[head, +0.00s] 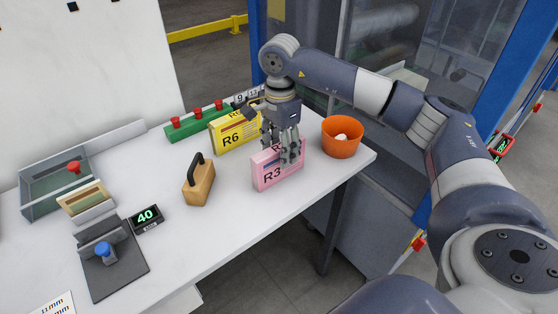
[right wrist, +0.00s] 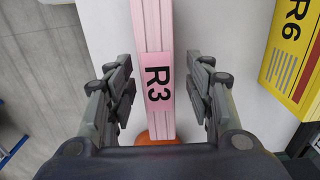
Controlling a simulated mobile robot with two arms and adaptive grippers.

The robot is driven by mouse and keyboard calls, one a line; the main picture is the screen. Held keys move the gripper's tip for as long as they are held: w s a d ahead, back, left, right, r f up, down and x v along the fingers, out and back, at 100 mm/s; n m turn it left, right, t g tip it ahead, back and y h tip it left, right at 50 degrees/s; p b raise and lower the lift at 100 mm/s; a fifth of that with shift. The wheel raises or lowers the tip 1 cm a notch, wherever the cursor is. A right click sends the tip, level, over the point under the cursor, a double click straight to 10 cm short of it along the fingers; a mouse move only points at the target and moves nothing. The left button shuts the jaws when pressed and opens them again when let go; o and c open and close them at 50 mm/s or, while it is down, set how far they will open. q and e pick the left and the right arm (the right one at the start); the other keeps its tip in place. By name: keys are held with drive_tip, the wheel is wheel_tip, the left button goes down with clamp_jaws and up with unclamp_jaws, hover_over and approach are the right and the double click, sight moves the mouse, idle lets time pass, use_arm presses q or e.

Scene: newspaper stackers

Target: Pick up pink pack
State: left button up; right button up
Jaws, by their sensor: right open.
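The pink pack (head: 277,173), marked R3, stands upright on the white table near its right end in the head view. My right gripper (head: 283,148) is over it, pointing down, with its fingers at the pack's top part. In the right wrist view the pink pack (right wrist: 153,60) runs between the two open fingers of my right gripper (right wrist: 158,92), with a gap on each side. My left gripper is not in view.
A yellow pack (head: 234,134) marked R6 stands just behind. An orange bucket (head: 341,138) is close on the right. A wooden block with a black handle (head: 199,182) stands to the left. The table (head: 215,245) is clear in front.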

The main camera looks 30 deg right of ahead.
drive_tip(key=shift+a+f+p, duration=0.15)
drive_tip(key=shift+f+p, duration=0.45)
drive_tip(key=shift+f, duration=1.75)
clamp_jaws()
drive_tip(key=shift+r, duration=0.1)
